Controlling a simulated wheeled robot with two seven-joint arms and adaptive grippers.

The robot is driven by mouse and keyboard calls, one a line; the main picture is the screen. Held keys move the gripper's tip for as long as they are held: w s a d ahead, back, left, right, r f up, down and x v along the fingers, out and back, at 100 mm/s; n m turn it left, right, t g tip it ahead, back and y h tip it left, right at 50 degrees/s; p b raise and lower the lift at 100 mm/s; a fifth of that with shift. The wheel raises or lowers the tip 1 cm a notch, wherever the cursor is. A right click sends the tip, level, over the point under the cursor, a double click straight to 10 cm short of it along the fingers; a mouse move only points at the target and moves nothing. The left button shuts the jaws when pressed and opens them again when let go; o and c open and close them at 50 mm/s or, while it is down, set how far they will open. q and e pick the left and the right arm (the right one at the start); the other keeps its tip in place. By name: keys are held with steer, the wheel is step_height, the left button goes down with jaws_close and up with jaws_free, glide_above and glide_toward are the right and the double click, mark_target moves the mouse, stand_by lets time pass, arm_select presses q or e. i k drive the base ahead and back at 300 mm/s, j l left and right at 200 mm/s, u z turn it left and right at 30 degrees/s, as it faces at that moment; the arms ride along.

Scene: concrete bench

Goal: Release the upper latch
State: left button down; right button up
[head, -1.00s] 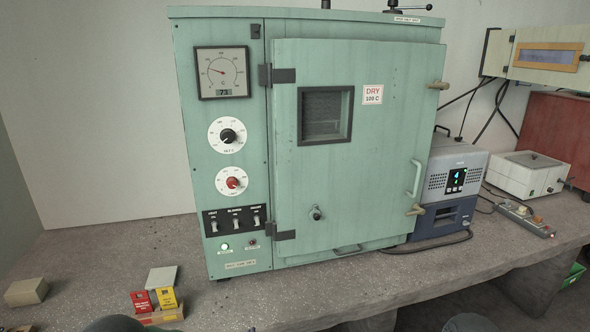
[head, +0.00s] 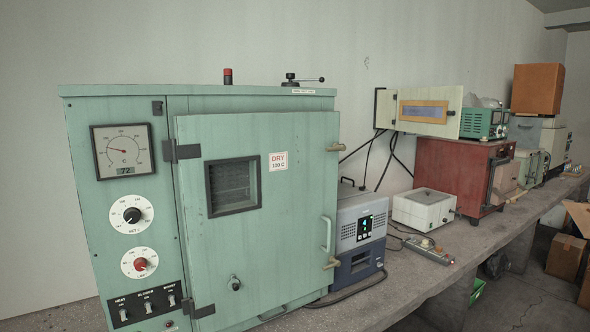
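A green drying oven (head: 120,210) stands on the concrete bench with its door (head: 275,225) closed. The upper latch (head: 335,147) is a small tan-brass handle at the door's upper right edge. It sticks out to the right and looks roughly level. A similar lower latch (head: 332,263) sits near the bottom of the same edge. A pale vertical door handle (head: 326,235) is just above the lower latch. Neither of my grippers shows in the head view now.
A blue-grey unit (head: 360,240) stands close against the oven's right side. Beyond it are a white box (head: 424,209), a power strip (head: 428,249) and a red cabinet (head: 455,175). Cardboard boxes (head: 566,255) lie on the floor at the right.

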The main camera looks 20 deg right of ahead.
mark_target(333, 148)
steer(key=i+l, duration=0.55)
steer(key=i+l+z, duration=0.15)
steer(key=i+l, duration=0.35)
steer(key=i, duration=0.15)
